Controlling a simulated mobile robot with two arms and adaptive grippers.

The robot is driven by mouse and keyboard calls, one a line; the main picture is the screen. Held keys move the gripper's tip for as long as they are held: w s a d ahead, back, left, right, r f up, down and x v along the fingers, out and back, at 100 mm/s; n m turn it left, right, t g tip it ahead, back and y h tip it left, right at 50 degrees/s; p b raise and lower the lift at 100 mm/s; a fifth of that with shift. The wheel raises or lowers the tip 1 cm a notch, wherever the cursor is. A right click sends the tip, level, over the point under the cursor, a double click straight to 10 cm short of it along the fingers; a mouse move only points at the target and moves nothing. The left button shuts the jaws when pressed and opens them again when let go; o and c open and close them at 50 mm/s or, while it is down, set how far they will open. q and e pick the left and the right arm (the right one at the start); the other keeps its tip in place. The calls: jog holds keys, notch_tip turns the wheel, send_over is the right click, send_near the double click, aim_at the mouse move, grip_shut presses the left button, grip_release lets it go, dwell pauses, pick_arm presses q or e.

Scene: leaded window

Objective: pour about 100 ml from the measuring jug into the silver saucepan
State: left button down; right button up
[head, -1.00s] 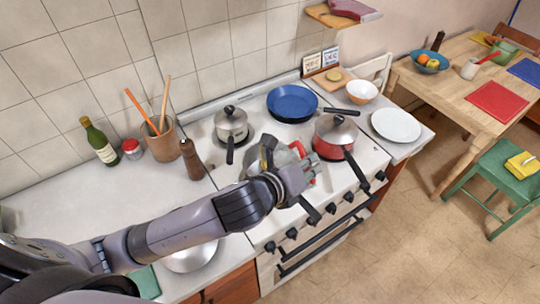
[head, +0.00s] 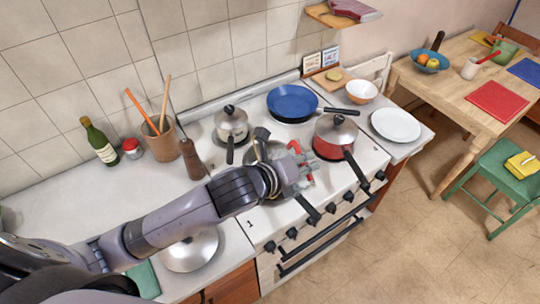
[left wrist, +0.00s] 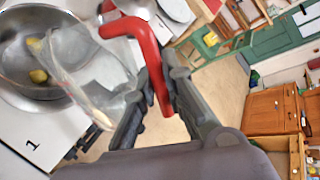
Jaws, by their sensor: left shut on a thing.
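My left gripper (head: 302,174) is shut on the red handle of the clear measuring jug (left wrist: 95,88). In the left wrist view the gripper's fingers (left wrist: 153,88) close on that handle. The jug is tilted, its clear body reaching over the near rim of an open silver saucepan (left wrist: 14,75). Yellow pieces show in this pan, one seen through the jug. I cannot make out the water level or any stream. In the head view my arm mostly hides this pan on the front left burner; its dark handle points forward. My right gripper is not in view.
A lidded silver pot (head: 231,123) stands behind, a blue frying pan (head: 292,102) at the back right and a lidded red pot (head: 327,148) close to the right.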

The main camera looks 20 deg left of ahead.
aim_at(310, 181)
pick_arm(q)
jog(key=shift+w+a+n, duration=0.3)
jog(key=shift+a, duration=0.05)
dwell(0.8)
jog(key=shift+s+d, duration=0.25)
jog(key=shift+d, duration=0.05)
jog(key=shift+s+d+m+t+y, duration=0.5)
jog(key=shift+s+d+m+t, duration=0.45)
jog(key=shift+m, duration=0.25)
jog(key=shift+s+d+f+m+b, duration=0.15)
jog(key=shift+f+m+b, duration=0.15)
jog(key=shift+f+b, duration=0.45)
jog(key=shift+f, duration=0.15)
jog(key=shift+d+t, duration=0.1)
jog(key=shift+t, duration=0.15)
